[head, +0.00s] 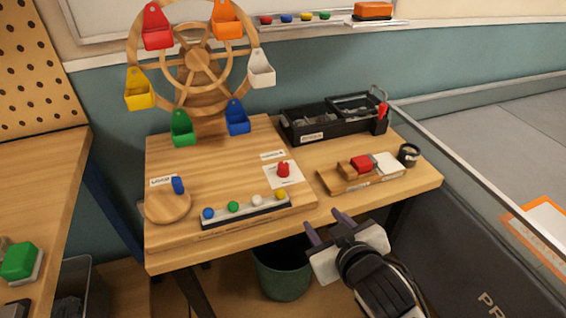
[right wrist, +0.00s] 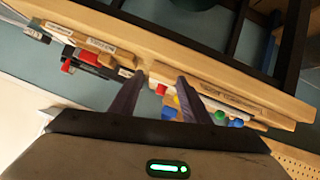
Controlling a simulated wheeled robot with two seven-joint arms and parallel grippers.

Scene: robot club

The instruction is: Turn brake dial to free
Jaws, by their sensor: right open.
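A small red knob (head: 283,169) stands on a white square plate (head: 291,180) near the middle of the wooden bench. A small label (head: 272,155) lies just behind it, too small to read. I take this knob for the brake dial, but its markings are not readable. My right gripper (head: 326,226) is open and empty, in front of the bench's front edge and apart from the knob. In the right wrist view its two dark fingers (right wrist: 160,88) stand apart, with a bit of red visible between them. My left gripper is out of view.
A wooden wheel (head: 197,60) with coloured buckets rises at the back. A strip of coloured buttons (head: 245,211) lies in front of the plate. A blue handle (head: 178,185) stands on a round disc at left. A black toolbox (head: 300,132) and wooden tray (head: 340,181) stand at right.

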